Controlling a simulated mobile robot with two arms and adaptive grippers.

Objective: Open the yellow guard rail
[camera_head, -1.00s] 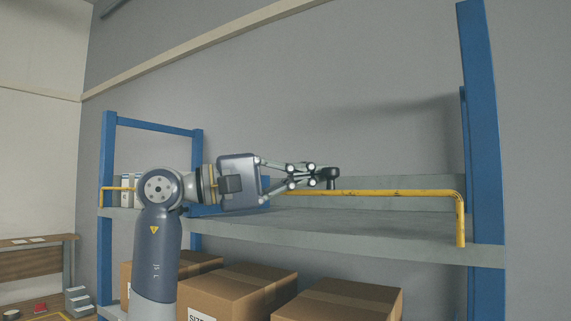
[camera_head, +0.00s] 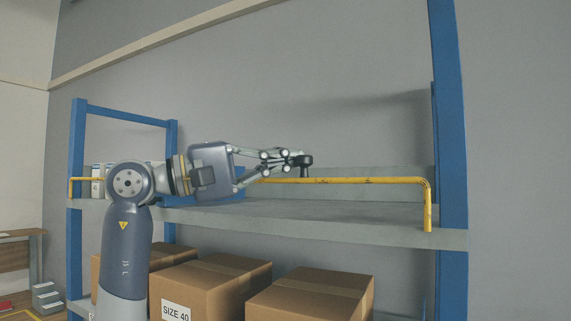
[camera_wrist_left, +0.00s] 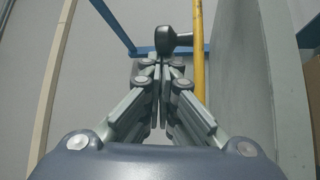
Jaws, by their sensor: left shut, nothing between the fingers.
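The yellow guard rail (camera_head: 372,181) runs along the front of the grey upper shelf (camera_head: 330,214), with its right end bent down at the blue post. It spans the shelf front. It also shows in the left wrist view (camera_wrist_left: 199,75), just right of my fingers. A black knob-like handle (camera_head: 304,160) stands at the rail; it also shows in the left wrist view (camera_wrist_left: 168,40), just beyond my fingertips. My left gripper (camera_head: 290,158) is shut and empty, beside the knob; I cannot tell whether they touch. Part of the rail is hidden behind the gripper. My right gripper is out of view.
Blue rack posts (camera_head: 450,130) stand at both ends of the shelf. Cardboard boxes (camera_head: 215,285) fill the level below. White boxes (camera_head: 97,180) stand at the shelf's far left. The shelf right of my gripper looks empty.

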